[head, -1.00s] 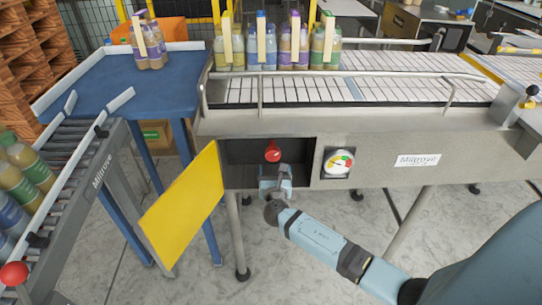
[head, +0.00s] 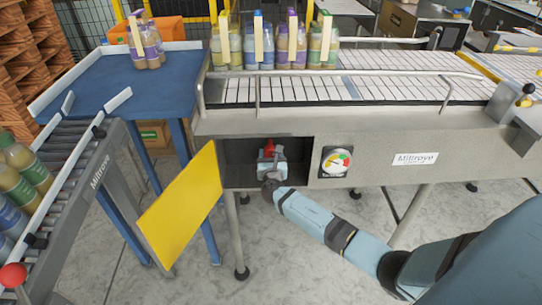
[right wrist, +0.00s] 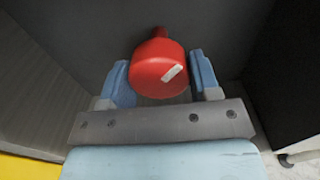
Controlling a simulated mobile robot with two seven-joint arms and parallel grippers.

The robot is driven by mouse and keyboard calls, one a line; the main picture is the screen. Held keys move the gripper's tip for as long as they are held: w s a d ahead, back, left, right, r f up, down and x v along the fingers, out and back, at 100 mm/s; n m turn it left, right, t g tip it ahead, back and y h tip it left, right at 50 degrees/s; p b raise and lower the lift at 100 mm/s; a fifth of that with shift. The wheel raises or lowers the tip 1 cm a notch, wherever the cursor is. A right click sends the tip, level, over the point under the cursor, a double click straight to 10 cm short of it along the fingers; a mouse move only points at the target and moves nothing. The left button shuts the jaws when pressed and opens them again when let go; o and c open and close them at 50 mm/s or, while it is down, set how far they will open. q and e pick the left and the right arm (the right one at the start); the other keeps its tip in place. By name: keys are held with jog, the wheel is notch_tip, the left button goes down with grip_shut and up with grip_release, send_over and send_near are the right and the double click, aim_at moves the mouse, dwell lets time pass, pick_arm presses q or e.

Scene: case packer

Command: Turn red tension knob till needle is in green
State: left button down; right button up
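The red tension knob (head: 269,146) is inside the open recess in the conveyor's front. In the right wrist view the knob (right wrist: 158,65) shows a white mark pointing to the upper right. My right gripper (head: 271,155) is in the recess at the knob. Its two blue fingers (right wrist: 160,75) stand open, one on each side of the knob, with a gap visible at least on the right. The gauge (head: 336,162) right of the recess has a dial with coloured zones, green among them; its needle is too small to read surely. My left gripper is not in view.
The yellow door (head: 180,205) hangs open left of the recess. Bottle packs stand on the conveyor (head: 400,88) above. A blue table (head: 120,85) and a roller conveyor (head: 70,180) are at the left. The recess walls are close around my right gripper.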

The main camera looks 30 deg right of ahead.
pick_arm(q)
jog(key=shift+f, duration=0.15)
pick_arm(e)
jog(key=shift+f, duration=0.1)
jog(key=shift+f+m+b, duration=0.15)
jog(key=shift+m+b, duration=0.75)
jog(key=shift+b, duration=0.15)
jog(key=m+b, duration=0.4)
jog(key=shift+a+m, duration=0.1)
jog(key=shift+m, duration=0.2)
jog(key=m+b, duration=0.2)
jog(key=shift+m, duration=0.3)
jog(key=m+b, duration=0.3)
jog(key=m, duration=0.1)
jog(key=shift+b, duration=0.4)
jog(key=shift+r+m, duration=0.2)
jog(key=shift+m, duration=0.2)
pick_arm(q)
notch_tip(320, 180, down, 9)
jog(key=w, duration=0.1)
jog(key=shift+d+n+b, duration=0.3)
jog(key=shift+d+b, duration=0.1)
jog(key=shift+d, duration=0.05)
pick_arm(e)
jog(key=shift+r+m, duration=0.1)
jog(key=shift+m, duration=0.4)
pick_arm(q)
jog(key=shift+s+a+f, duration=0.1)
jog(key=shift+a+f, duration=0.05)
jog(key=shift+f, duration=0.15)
